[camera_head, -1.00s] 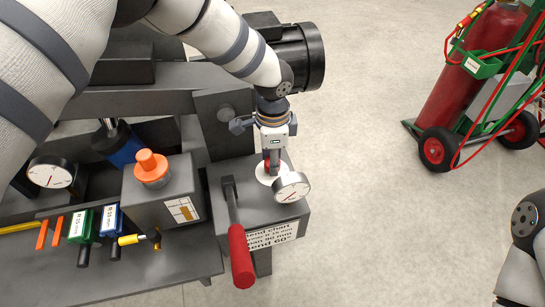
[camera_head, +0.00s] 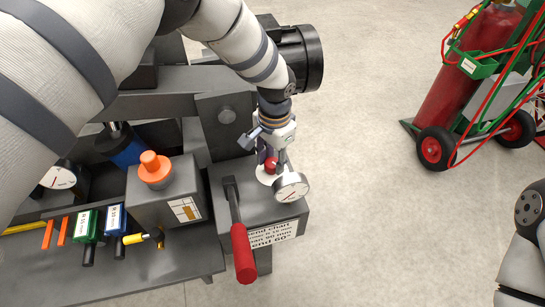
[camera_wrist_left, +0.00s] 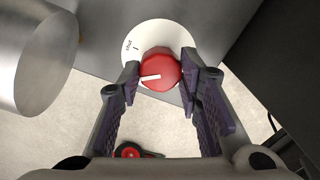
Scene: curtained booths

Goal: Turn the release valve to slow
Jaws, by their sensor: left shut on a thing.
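The release valve is a red knob (camera_wrist_left: 161,70) with a white pointer line, on a round white dial plate (camera_wrist_left: 150,33). In the left wrist view the pointer lies roughly level, toward the left finger. A word and a tick mark are printed at the plate's left; the word is too small to read surely. My left gripper (camera_wrist_left: 160,76) is shut on the knob, one finger on each side. In the head view my left gripper (camera_head: 270,158) comes down from above onto the red knob (camera_head: 271,164), which partly shows. My right gripper is out of view; only part of my right arm shows.
A pressure gauge (camera_head: 291,187) stands just beside the knob. A lever with a red handle (camera_head: 243,252) sticks out in front. A cart with a red cylinder (camera_head: 464,90) stands right, across clear floor.

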